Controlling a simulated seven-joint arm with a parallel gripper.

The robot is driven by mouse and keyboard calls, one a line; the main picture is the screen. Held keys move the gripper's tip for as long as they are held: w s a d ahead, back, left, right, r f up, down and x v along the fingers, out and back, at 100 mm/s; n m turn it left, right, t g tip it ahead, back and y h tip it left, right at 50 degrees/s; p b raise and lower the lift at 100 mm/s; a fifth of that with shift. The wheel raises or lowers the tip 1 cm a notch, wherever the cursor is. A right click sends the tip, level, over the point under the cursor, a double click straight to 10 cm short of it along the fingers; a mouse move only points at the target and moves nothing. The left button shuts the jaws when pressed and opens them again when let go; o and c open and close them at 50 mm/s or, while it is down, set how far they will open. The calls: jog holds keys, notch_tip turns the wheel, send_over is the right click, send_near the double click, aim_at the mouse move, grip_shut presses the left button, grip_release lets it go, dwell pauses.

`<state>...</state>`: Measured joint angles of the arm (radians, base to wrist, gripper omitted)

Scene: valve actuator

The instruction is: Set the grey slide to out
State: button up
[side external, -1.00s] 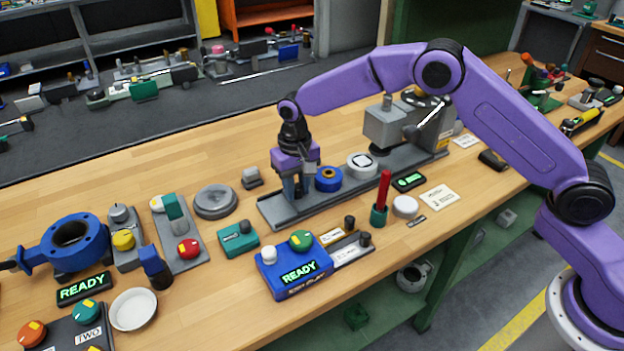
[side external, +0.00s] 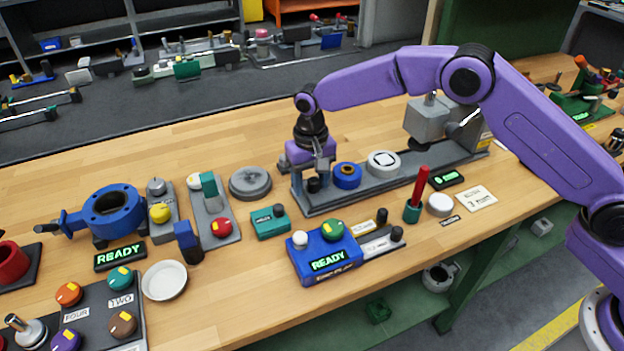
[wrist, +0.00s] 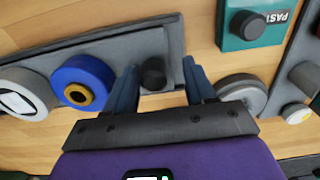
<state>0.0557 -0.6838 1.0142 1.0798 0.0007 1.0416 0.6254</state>
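A long grey rail (side external: 325,202) lies on the bench, and I take it to carry the grey slide. A dark round knob (wrist: 153,75) stands up from a grey plate (wrist: 110,53) at the rail's end. It also shows in the side view (side external: 313,185). My gripper (wrist: 160,78) is open around this knob, one blue-grey finger on each side, with small gaps to the knob visible in the wrist view. In the side view my gripper (side external: 312,184) points down at the rail's left end. Any position marking on the slide cannot be read.
A blue ring (side external: 347,176) and a white disc (side external: 383,163) sit on the rail close to my gripper. A round grey lid (side external: 250,183) and a green box (side external: 270,222) are near its left. A blue READY box (side external: 325,258) and red-handled piece (side external: 418,190) stand in front.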

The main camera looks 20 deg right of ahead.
jog(key=shift+r, duration=0.1)
notch_tip(320, 180, up, 17)
jog(key=shift+r, duration=0.15)
dwell(0.4)
jog(key=shift+s, duration=0.1)
dwell(0.4)
jog(key=s+d+r+n, duration=0.1)
jog(key=s+d+n, duration=0.25)
jog(key=s, duration=0.55)
jog(key=s+d+r+n, duration=0.1)
jog(key=s+d+n, duration=0.25)
jog(key=s, duration=0.55)
jog(key=s+d+f+n, duration=0.2)
jog(key=s+d+f, duration=0.1)
jog(key=s+d, duration=0.5)
jog(key=s+d+f+n, duration=0.3)
jog(key=s+d, duration=0.5)
jog(key=s, duration=0.4)
jog(key=shift+d+f+n, duration=0.3)
jog(key=shift+d, duration=0.1)
